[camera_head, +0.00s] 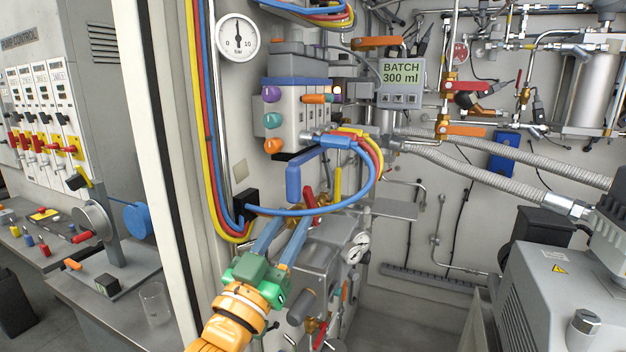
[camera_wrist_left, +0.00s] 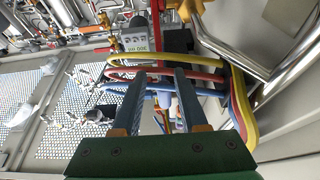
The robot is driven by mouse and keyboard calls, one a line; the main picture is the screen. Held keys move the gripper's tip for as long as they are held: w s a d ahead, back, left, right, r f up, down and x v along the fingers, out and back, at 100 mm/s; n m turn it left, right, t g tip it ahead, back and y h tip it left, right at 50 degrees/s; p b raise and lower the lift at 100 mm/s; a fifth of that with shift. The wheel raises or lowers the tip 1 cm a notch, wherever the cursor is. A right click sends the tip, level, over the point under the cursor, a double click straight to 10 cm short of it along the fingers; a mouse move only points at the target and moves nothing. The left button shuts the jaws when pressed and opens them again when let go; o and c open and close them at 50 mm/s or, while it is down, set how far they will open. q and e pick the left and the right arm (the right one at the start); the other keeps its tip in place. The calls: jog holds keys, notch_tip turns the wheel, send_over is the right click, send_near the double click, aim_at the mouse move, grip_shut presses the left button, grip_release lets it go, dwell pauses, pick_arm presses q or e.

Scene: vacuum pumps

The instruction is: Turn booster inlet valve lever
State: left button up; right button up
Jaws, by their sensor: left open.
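My left gripper (camera_head: 291,222) reaches up from the bottom, its two blue fingers apart. It is below a blue L-shaped lever handle (camera_head: 293,182) and close to a red lever (camera_head: 310,198). No contact with either can be made out. In the left wrist view the fingers (camera_wrist_left: 159,74) are apart, with red and blue hoses (camera_wrist_left: 204,76) crossing around them. Other levers are orange (camera_head: 375,43), red (camera_head: 467,86) and orange (camera_head: 464,130). I cannot tell which lever is the booster inlet valve's. My right gripper is not in view.
A blue hose (camera_head: 317,212) loops around the finger area. Red, blue and yellow hoses (camera_head: 211,120) run down the left wall. A yellow handle (camera_head: 338,182) and grey valve block (camera_head: 318,252) are close by. A grey pump (camera_head: 560,290) stands at the right.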

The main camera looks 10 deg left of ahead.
aim_at(305, 197)
pick_arm(q)
jog(key=shift+w+d+r+p, duration=0.2)
jog(key=shift+w+r+p, duration=0.2)
jog(key=shift+w+r, duration=0.2)
jog(key=shift+w+d+r+p, duration=0.15)
jog(key=shift+w+r+p, duration=0.2)
jog(key=shift+w+r, duration=0.2)
jog(key=p+x, duration=0.1)
jog(key=x, duration=0.1)
jog(key=f+p+x, duration=0.1)
jog(key=x, duration=0.2)
jog(key=shift+w+d, duration=0.15)
jog(key=shift+w, duration=0.1)
jog(key=shift+r, duration=0.1)
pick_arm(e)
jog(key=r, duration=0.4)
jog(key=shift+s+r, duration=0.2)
pick_arm(q)
jog(key=shift+w, duration=0.1)
grip_shut()
